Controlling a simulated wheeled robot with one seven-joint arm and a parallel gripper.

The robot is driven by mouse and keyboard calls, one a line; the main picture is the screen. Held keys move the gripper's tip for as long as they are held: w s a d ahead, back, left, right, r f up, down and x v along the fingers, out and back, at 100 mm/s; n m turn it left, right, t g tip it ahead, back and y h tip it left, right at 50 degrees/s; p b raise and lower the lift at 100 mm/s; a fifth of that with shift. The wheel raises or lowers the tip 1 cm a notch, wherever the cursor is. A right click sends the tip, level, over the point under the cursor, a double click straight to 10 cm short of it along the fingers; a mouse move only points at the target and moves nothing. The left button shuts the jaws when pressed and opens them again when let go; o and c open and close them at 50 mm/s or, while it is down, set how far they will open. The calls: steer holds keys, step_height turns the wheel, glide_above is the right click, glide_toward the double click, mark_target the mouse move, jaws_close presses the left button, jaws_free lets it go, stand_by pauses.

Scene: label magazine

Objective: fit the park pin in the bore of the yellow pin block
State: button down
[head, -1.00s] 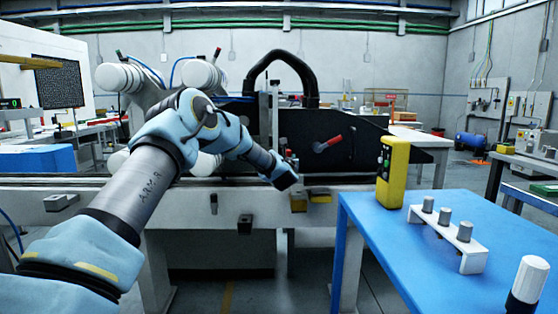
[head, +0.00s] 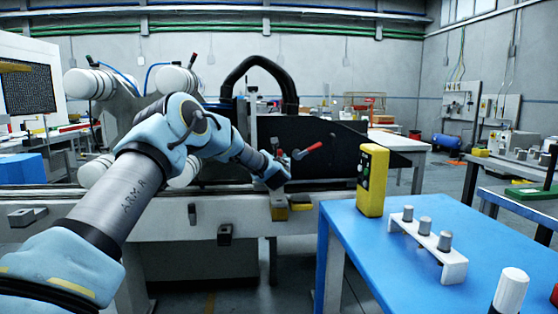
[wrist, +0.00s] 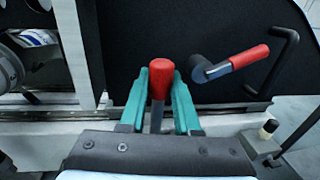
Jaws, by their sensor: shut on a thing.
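My gripper (wrist: 160,92) shows in the wrist view with its two teal fingers on either side of a red-headed pin with a grey shaft, apparently the park pin (wrist: 160,75). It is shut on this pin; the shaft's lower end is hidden. In the head view my gripper (head: 275,178) is at the machine's front rail, and a small red spot beside it appears to be the pin's head. Just below it on the rail's front are yellow parts, apparently including the yellow pin block (head: 300,203). I cannot make out its bore, and the block is not identifiable in the wrist view.
A red-handled lever (wrist: 237,60) stands close right of the fingers, before a black panel (wrist: 215,25). A blue table (head: 345,235) at the right carries a yellow button box (head: 372,180) and a white rack (head: 432,250) with several grey pegs.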

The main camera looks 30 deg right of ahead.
steer(key=shift+f+b, duration=0.15)
steer(key=shift+b, duration=0.15)
step_height(320, 180, down, 6)
steer(key=b, duration=0.6)
steer(key=shift+r, duration=0.25)
steer(key=shift+b, duration=1.65)
stand_by(1.1)
steer(key=shift+f+b, duration=3.9)
steer(key=shift+b, duration=0.25)
